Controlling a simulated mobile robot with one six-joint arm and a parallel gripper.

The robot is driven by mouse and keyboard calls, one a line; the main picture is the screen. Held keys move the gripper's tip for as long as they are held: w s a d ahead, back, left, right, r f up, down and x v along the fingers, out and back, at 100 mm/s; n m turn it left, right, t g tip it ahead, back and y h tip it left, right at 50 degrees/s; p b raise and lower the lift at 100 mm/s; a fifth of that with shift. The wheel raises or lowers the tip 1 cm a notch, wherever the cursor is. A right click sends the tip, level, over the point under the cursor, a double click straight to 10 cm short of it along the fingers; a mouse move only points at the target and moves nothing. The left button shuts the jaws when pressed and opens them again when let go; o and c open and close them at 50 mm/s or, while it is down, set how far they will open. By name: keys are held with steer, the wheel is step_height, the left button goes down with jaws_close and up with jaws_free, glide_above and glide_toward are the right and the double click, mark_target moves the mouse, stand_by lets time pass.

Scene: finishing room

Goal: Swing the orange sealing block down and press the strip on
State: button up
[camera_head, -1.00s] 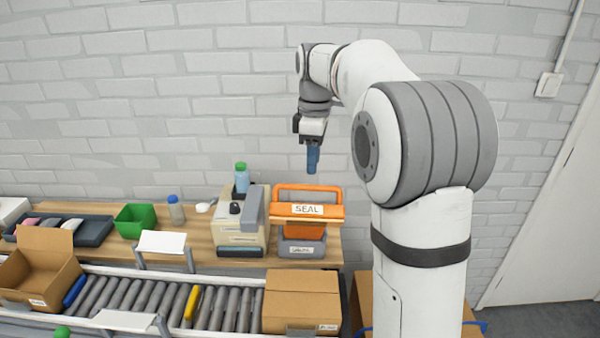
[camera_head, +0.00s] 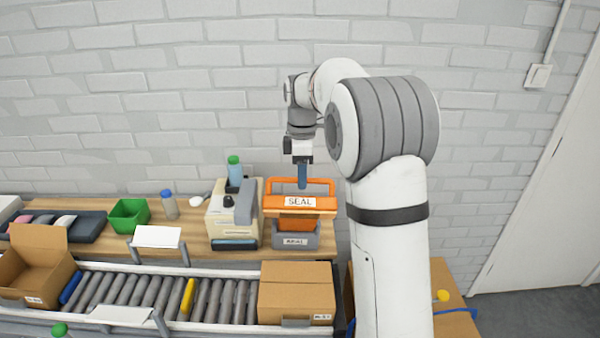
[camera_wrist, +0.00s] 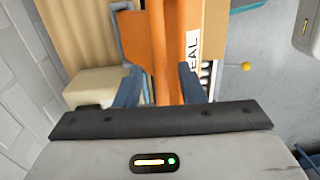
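The orange sealing block (camera_head: 298,226) with a white SEAL label stands above a grey base (camera_head: 313,238) at the right end of the bench. An orange handle (camera_head: 323,182) rises at its top. My gripper (camera_head: 302,187) points down at the middle of this handle, and its blue fingers overlap it in the head view. In the wrist view the two fingers (camera_wrist: 161,92) are apart, with orange (camera_wrist: 160,45) of the block or handle between them. I cannot tell whether they touch it. I cannot make out the strip.
A cream machine (camera_head: 221,222) with a bottle on it stands close left of the block. A closed carton (camera_head: 297,297) lies on the roller conveyor (camera_head: 214,298) in front. An open carton (camera_head: 35,275) and a green bin (camera_head: 129,215) are farther left. The wall is behind.

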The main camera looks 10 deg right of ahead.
steer(key=shift+c, duration=0.3)
jaws_close()
stand_by(0.3)
